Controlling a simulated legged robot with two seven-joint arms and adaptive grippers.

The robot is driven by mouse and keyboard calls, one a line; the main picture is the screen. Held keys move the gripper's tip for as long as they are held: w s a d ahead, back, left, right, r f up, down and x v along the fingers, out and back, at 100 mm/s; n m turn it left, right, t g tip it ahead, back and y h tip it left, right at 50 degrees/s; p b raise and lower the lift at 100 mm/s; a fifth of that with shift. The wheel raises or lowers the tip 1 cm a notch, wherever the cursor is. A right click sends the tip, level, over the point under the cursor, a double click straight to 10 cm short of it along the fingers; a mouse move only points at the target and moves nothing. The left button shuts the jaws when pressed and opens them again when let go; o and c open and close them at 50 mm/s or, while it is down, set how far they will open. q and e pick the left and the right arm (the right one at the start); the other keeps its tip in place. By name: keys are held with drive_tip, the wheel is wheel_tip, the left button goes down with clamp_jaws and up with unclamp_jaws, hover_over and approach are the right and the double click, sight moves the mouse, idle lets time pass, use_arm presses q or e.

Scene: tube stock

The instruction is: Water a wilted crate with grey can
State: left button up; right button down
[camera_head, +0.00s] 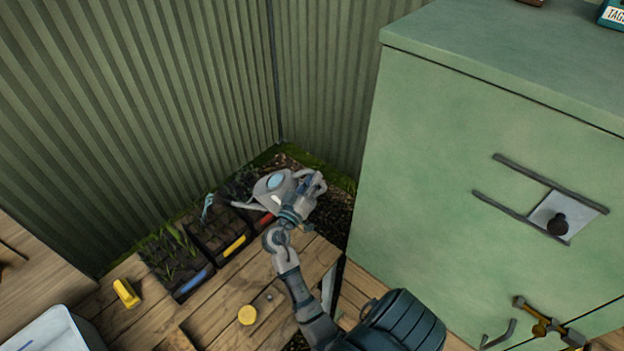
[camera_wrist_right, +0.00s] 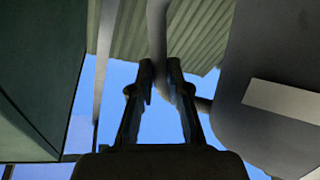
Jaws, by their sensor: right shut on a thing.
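The grey can (camera_head: 272,183) is held up over the row of crates at the back corner. My right gripper (camera_head: 304,193) is shut on its handle; the right wrist view shows the fingers (camera_wrist_right: 160,78) at the handle (camera_wrist_right: 158,30) and the can's body (camera_wrist_right: 275,90). The spout reaches left, its pale bluish end above the dark crate with the yellow label (camera_head: 222,238). A crate with a blue label (camera_head: 192,284) holds green, leaning shoots. A crate with a red label (camera_head: 265,222) is partly hidden by the can. I cannot tell whether water flows. My left gripper is not in view.
A green cabinet (camera_head: 450,130) stands close on the right. Corrugated walls (camera_head: 130,120) close the back. A white bin (camera_head: 55,330) is at bottom left.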

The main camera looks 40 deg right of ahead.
sight(308, 172)
drive_tip(key=shift+r, duration=0.35)
drive_tip(key=shift+w+a+r, duration=0.15)
drive_tip(key=shift+a+r, duration=0.05)
drive_tip(key=shift+r, duration=0.25)
drive_tip(key=shift+w+r+n, duration=0.1)
drive_tip(key=shift+r+n, duration=0.1)
drive_tip(key=shift+n, duration=0.1)
idle(1.5)
drive_tip(key=shift+w+a+r+t+p, duration=0.15)
drive_tip(key=shift+a+r+t+p, duration=0.15)
drive_tip(key=shift+r, duration=0.25)
drive_tip(key=shift+d, duration=0.1)
idle(1.3)
wheel_tip(308, 172, down, 15)
drive_tip(key=s+d+m+g+y+b, duration=0.1)
drive_tip(key=s+d+m+y+b, duration=0.1)
drive_tip(key=m+b, duration=0.3)
drive_tip(key=shift+s+r+g+b, duration=0.2)
drive_tip(key=shift+g+b, duration=0.1)
drive_tip(key=shift+b, duration=0.7)
drive_tip(key=shift+w, duration=0.1)
